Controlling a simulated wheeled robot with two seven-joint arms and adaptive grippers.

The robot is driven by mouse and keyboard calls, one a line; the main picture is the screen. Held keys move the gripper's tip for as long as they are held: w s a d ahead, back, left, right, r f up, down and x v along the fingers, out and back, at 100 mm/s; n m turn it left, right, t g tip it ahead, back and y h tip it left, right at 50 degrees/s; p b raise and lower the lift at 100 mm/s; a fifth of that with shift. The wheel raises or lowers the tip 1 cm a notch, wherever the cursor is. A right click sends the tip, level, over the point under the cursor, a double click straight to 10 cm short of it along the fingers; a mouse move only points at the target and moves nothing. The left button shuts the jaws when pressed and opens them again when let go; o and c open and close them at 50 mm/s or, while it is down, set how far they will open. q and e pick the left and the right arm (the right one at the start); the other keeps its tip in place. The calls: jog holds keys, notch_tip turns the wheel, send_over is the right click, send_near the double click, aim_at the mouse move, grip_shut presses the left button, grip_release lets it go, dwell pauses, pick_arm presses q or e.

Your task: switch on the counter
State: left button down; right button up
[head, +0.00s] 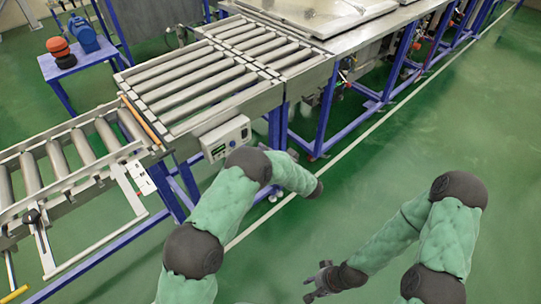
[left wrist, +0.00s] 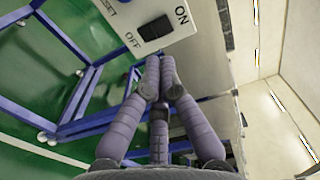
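The counter is a white box (head: 226,138) with a small display, fixed to the side of the roller conveyor. In the left wrist view its panel (left wrist: 146,14) shows a black rocker switch (left wrist: 156,28) between the labels OFF and ON, with RESET to the left. My left gripper (left wrist: 160,62) has its fingers drawn together, with nothing seen between them. The tips appear just below the switch in the picture; I cannot tell whether they touch the box. In the head view my arm largely hides this gripper. My right gripper (head: 322,283) has spread fingers and is empty, low over the floor.
The roller conveyor (head: 215,75) on blue legs runs behind the counter. A lower roller section (head: 70,170) stands at the left. A blue table (head: 80,62) with a motor-like device and a red and black item is at the upper left. Green floor is free at the right.

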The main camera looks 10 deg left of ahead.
aim_at(246, 133)
pick_arm(q)
jog(key=b+x, duration=0.1)
jog(key=x, duration=0.6)
jog(key=shift+w+a+b, duration=0.2)
jog(key=shift+a+b, duration=0.05)
jog(key=shift+b, duration=0.1)
jog(key=shift+a, duration=0.1)
